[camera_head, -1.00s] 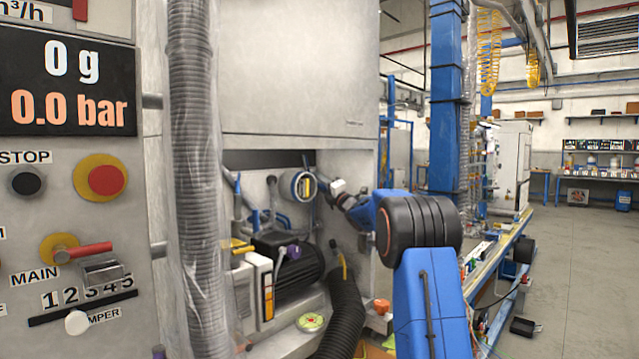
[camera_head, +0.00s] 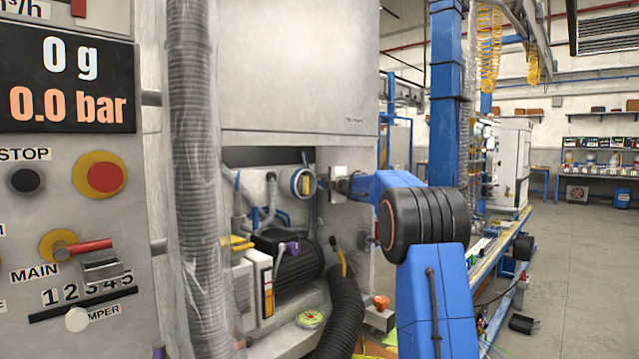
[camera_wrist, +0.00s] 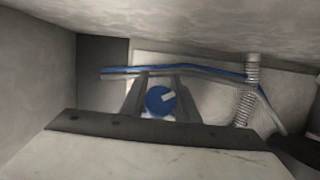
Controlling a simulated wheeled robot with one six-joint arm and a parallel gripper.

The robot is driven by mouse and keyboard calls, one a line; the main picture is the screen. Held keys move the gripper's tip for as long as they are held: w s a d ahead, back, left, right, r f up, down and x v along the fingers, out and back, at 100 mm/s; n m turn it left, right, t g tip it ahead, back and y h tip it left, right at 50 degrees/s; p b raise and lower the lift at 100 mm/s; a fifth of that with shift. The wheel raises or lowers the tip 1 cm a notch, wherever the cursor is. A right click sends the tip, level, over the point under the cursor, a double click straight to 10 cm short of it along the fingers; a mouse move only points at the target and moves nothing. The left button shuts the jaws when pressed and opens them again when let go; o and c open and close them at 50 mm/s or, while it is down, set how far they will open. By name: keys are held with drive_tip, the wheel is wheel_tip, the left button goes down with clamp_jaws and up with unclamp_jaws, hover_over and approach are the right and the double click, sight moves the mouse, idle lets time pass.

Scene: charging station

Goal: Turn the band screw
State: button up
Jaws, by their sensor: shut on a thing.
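In the wrist view a round blue screw head (camera_wrist: 160,100) with a pale bar across its face sits between the two grey fingers of my gripper (camera_wrist: 160,86). I take it for the band screw; the fingers are shut on it. In the head view my gripper (camera_head: 335,184) is level at the right side of the cabinet recess, just right of a round blue-rimmed fitting (camera_head: 303,184). The screw is too small or hidden to make out there.
A black motor (camera_head: 292,258) and a black corrugated hose (camera_head: 343,310) fill the recess below. A grey hose (camera_head: 193,150) hangs in front on the left. The cabinet's side wall stands close to my arm. In the wrist view a blue-and-grey tube (camera_wrist: 215,70) runs behind the fingers.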

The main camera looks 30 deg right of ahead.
drive_tip(key=shift+s+a+f+m+g+y, duration=0.15)
drive_tip(key=shift+f+m+g, duration=0.2)
drive_tip(key=shift+m+g, duration=0.6)
drive_tip(key=shift+w+d+f+m+g+y, duration=0.15)
drive_tip(key=shift+f+m+g, duration=0.2)
drive_tip(key=shift+m+g, duration=0.6)
drive_tip(key=shift+s+a+f+g, duration=0.1)
drive_tip(key=shift+s+a+g, duration=0.05)
drive_tip(key=shift+g, duration=0.25)
drive_tip(key=o, duration=1)
drive_tip(key=v, duration=1.7)
drive_tip(key=shift+s, duration=0.2)
